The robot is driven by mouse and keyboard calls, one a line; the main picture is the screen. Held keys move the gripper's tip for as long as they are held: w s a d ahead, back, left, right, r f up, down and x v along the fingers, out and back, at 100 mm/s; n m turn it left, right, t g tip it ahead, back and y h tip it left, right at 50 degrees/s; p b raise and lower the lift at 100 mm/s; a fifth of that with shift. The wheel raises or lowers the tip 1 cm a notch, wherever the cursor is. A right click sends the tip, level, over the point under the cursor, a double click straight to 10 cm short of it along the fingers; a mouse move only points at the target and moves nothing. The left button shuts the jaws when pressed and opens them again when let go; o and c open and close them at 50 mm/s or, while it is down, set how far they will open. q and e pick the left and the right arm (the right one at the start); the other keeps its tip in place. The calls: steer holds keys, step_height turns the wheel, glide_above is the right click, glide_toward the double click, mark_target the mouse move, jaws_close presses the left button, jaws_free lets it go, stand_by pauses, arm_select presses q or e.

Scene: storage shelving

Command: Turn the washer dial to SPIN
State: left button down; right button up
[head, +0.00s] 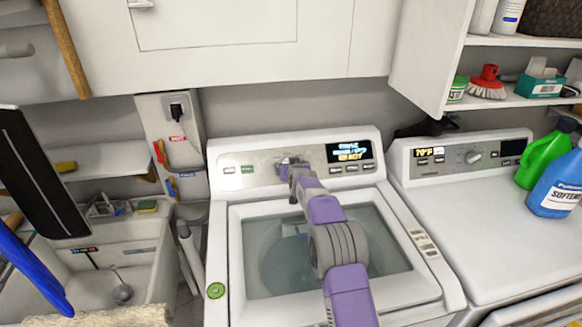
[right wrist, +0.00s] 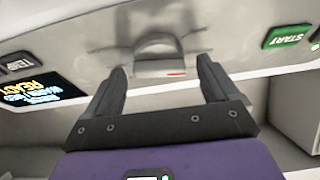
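The white washer (head: 222,215) stands in the middle of the head view, with its control panel (head: 240,157) along the back. Its grey dial (right wrist: 158,48) shows upside down in the right wrist view, with a small red mark on it. My right gripper (head: 292,163) is at the panel in the head view and hides most of the dial there. In the right wrist view my right gripper (right wrist: 161,64) is open, its two dark fingers on either side of the dial. I cannot tell if they touch it. My left gripper is not in view.
The washer's display (head: 349,152) reads READY, and a green START button (right wrist: 287,37) is on the panel. A dryer (head: 480,190) with green and blue bottles (head: 560,180) stands right. A sink (head: 130,265) is left. Cabinets (head: 240,50) hang above.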

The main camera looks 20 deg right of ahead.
steer(key=v, duration=0.7)
steer(key=shift+s, duration=0.3)
steer(key=shift+a+r, duration=0.1)
stand_by(0.3)
